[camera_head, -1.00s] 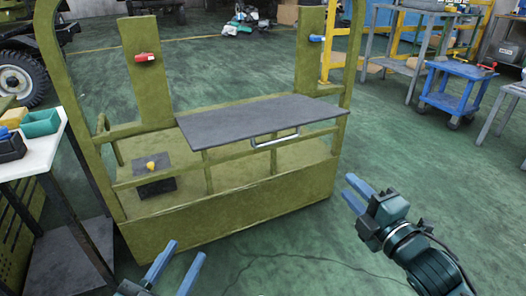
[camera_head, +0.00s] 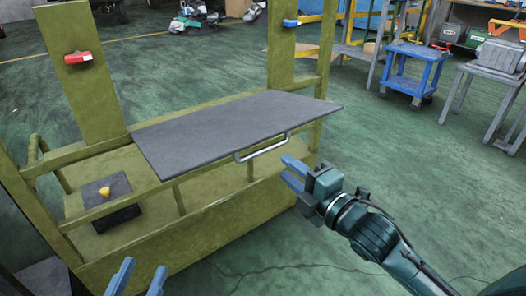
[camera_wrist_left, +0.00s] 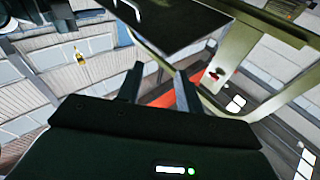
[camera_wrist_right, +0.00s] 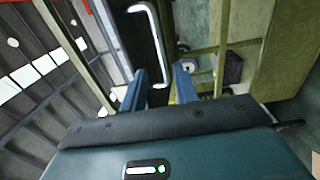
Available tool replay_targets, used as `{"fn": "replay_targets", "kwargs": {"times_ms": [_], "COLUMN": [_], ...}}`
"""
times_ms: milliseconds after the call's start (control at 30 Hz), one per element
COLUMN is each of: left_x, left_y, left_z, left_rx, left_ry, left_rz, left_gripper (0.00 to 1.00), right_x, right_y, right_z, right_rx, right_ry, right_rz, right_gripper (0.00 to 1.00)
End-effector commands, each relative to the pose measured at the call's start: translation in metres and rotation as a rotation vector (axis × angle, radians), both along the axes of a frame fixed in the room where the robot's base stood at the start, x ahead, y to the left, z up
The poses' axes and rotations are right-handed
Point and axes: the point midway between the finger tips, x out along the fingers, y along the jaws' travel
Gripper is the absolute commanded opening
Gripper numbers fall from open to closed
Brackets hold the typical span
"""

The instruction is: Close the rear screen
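The rear screen is a flat dark grey panel (camera_head: 235,125) on an olive-green chassis frame (camera_head: 215,215). It juts out from the frame, close to level, with a pale metal handle (camera_head: 263,148) on its near edge. My right gripper (camera_head: 288,172) is open and empty, just below and right of the handle. In the right wrist view the handle (camera_wrist_right: 153,40) lies just beyond the open fingertips (camera_wrist_right: 160,75); contact cannot be told. My left gripper (camera_head: 140,272) is open and empty at the bottom, in front of the frame. A dark panel (camera_wrist_left: 175,22) shows above it in the left wrist view.
A red latch (camera_head: 78,57) is on the left post and a blue one (camera_head: 291,22) on the right post. A dark box with a yellow knob (camera_head: 104,191) sits inside the frame. A blue cart (camera_head: 415,70) stands back right. Floor at right is open.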

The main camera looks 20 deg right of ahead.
Motion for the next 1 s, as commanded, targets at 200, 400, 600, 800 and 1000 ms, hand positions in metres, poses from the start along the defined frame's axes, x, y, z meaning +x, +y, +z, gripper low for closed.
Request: {"fn": "replay_targets", "kwargs": {"times_ms": [200,400,600,800,1000], "left_x": [0.000,0.004,0.007,0.008,0.008], "left_y": [-0.002,-0.001,0.000,0.001,0.001], "left_z": [-0.004,0.005,0.014,0.021,0.020], "left_rx": [-0.023,-0.024,-0.016,-0.016,-0.015], "left_ry": [-0.001,-0.070,-0.127,-0.155,-0.155], "left_rz": [-0.014,-0.019,-0.020,-0.019,-0.019], "left_gripper": [0.36,0.36,0.36,0.36,0.36], "right_x": [0.037,0.067,0.084,0.087,0.087], "right_y": [0.014,0.025,0.031,0.032,0.032], "right_z": [0.000,0.000,0.001,0.001,0.001], "right_rx": [0.004,0.002,0.000,0.001,0.000], "right_ry": [-0.004,-0.002,-0.001,0.001,0.001], "right_rz": [0.000,0.000,0.000,0.000,0.000], "right_gripper": [0.30,0.30,0.30,0.30,0.25]}}
